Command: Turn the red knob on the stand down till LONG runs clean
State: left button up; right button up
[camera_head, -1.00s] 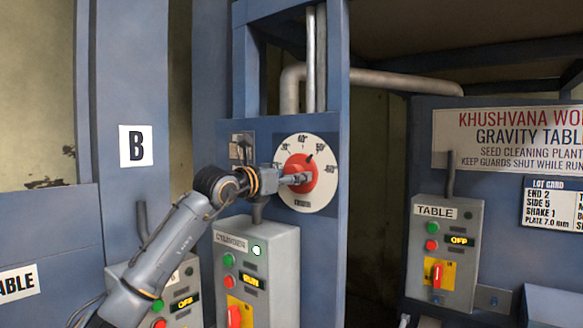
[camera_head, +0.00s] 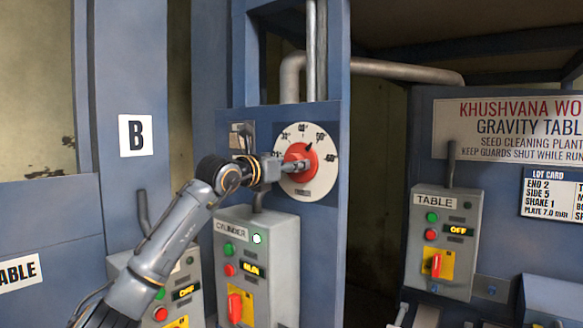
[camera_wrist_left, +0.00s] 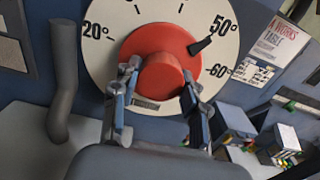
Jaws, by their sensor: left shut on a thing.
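The red knob (camera_head: 299,153) sits in the middle of a round white dial (camera_head: 318,187) on the blue stand (camera_head: 342,130). My left gripper (camera_head: 292,167) reaches it from the left and is shut on it. In the left wrist view, the two fingers of the gripper (camera_wrist_left: 158,80) lie on either side of the hub of the red knob (camera_wrist_left: 160,45). The knob's black pointer (camera_wrist_left: 201,46) points just beside the 50° mark of the dial (camera_wrist_left: 105,50). No label reading LONG is legible. My right gripper is out of view.
Below the dial, a grey CYLINDER box (camera_head: 258,275) reads RUN. The TABLE box (camera_head: 447,215) at the right reads OFF. Another box (camera_head: 183,270) at lower left also reads OFF. A bent grey pipe (camera_head: 400,69) runs behind the stand.

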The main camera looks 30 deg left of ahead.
pick_arm(q)
jog(key=n+b, duration=0.2)
jog(key=n, duration=0.1)
jog(key=shift+n+b, duration=0.9)
jog(key=shift+n, duration=1.2)
jog(key=shift+r, duration=0.1)
jog(key=o, duration=1.2)
jog(key=shift+c, duration=0.2)
jog(key=shift+s, duration=0.1)
jog(key=s+a, duration=0.1)
jog(key=s, duration=1)
jog(key=shift+s, duration=0.4)
